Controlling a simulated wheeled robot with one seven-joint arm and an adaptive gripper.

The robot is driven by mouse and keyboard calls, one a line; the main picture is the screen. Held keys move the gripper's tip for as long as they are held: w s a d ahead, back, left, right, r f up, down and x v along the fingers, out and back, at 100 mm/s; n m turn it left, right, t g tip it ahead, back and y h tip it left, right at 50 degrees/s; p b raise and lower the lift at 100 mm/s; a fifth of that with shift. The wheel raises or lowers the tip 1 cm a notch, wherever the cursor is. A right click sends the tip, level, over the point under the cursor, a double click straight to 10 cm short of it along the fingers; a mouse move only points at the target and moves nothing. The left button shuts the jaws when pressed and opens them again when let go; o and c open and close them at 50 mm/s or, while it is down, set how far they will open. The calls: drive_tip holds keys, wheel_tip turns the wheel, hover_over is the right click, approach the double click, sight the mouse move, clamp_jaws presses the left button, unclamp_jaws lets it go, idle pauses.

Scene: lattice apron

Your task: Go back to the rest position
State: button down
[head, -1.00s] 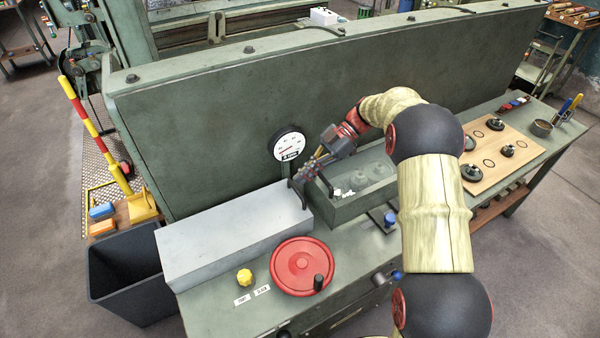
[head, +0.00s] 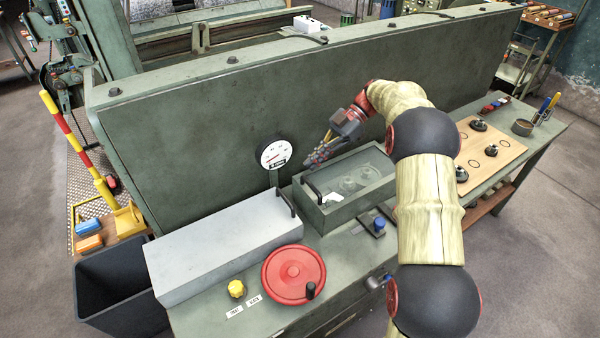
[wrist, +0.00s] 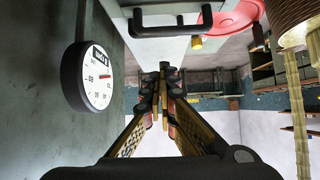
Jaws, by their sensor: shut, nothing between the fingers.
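My gripper (head: 314,158) is above the left end of the green box with a clear lid (head: 345,187), close to the tall green panel. In the wrist view my gripper (wrist: 163,82) has its fingers together, with nothing between them. The round white dial gauge (head: 273,153) stands just left of my gripper on a post; it also shows large at the left of the wrist view (wrist: 95,77). A dark handle (wrist: 172,20) on the grey block lies beyond my fingertips in the wrist view.
The long grey block (head: 225,245), red handwheel (head: 293,273) and yellow knob (head: 236,289) are on the bench's left part. A wooden board (head: 490,152) with black knobs lies at right. The tall green panel (head: 200,130) runs behind the bench. A dark bin (head: 115,290) stands at left.

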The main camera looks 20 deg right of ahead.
drive_tip(key=d+f+m, duration=0.1)
drive_tip(key=f+m, duration=0.1)
drive_tip(key=m, duration=0.1)
drive_tip(key=d+f+m+h, duration=0.1)
drive_tip(key=f+m, duration=0.1)
drive_tip(key=m, duration=0.2)
drive_tip(key=d+f+m+h, duration=0.1)
drive_tip(key=d+f+m, duration=0.1)
drive_tip(key=m, duration=0.1)
drive_tip(key=shift+s+t, duration=0.15)
drive_tip(key=shift+t, duration=0.25)
drive_tip(key=s+m+h, duration=0.1)
drive_tip(key=s+m, duration=0.1)
drive_tip(key=m, duration=0.1)
drive_tip(key=s+m+h, duration=0.1)
drive_tip(key=s+m, duration=0.2)
drive_tip(key=shift+s+m+h, duration=0.3)
drive_tip(key=shift+s, duration=0.05)
drive_tip(key=s+a+r+m+t+h, duration=0.1)
drive_tip(key=s+a+r+t+h, duration=0.1)
drive_tip(key=s, duration=0.7)
drive_tip(key=s+a+r+m+t+h, duration=0.1)
drive_tip(key=s+a+r+t+h, duration=0.1)
drive_tip(key=s+r, duration=0.5)
drive_tip(key=s+a+r+m+t+h, duration=0.2)
drive_tip(key=s+a+r, duration=0.3)
drive_tip(key=s, duration=0.6)
drive_tip(key=shift+s+a+r+t, duration=0.15)
drive_tip(key=shift+s+a+t, duration=0.05)
drive_tip(key=shift+t, duration=0.5)
